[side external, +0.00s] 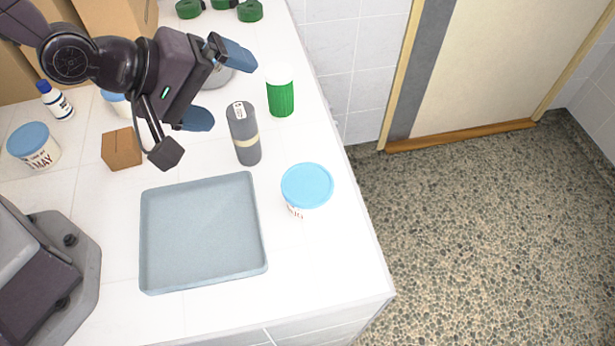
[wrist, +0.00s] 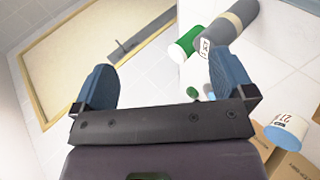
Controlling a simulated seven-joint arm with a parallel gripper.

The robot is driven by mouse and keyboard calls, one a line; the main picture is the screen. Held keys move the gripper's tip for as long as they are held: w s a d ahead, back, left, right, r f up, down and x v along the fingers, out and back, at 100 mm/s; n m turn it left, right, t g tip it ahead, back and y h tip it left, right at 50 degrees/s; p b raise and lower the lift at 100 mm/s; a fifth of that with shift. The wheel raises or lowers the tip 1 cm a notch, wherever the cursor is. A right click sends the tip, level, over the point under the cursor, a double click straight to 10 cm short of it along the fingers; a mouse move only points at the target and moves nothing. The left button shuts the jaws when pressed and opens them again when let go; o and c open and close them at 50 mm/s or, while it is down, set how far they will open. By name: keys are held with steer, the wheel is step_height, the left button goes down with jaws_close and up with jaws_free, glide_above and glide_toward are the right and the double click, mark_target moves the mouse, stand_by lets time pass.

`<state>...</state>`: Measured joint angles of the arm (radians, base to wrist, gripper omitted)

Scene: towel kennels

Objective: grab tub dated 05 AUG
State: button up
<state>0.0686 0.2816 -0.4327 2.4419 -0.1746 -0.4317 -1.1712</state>
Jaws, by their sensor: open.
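Several white tubs with blue lids stand on the counter. One tub (side external: 35,146) at the far left has a label ending in MAY. Another tub (side external: 306,190) stands at the right, near the counter's edge; its red print is mostly hidden under the lid. A third tub (side external: 114,103) is partly hidden behind my arm, its date not visible. A tub in the wrist view (wrist: 286,132) has a sideways label I cannot read fully. I cannot make out 05 AUG on any tub. My gripper (side external: 218,87) is open and empty above the counter; both fingers show in the wrist view (wrist: 165,75).
An empty blue-grey tray (side external: 203,235) lies at the front. A grey bottle (side external: 243,134) and a green-and-white canister (side external: 280,97) stand behind it. A small brown box (side external: 121,149), a white bottle (side external: 57,101) and cardboard boxes (side external: 117,20) are at left. The counter drops off at right.

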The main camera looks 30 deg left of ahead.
steer(key=s+d+f+n+h, duration=0.1)
steer(key=d+f+n, duration=0.4)
steer(key=n+t+y, duration=0.2)
steer(key=n+t, duration=0.2)
steer(key=n, duration=1.3)
glide_toward(299, 189)
steer(key=x, duration=1.1)
steer(key=shift+w+d+f, duration=0.1)
steer(key=shift+w, duration=0.05)
steer(key=shift+c, duration=0.5)
steer(key=c, duration=0.7)
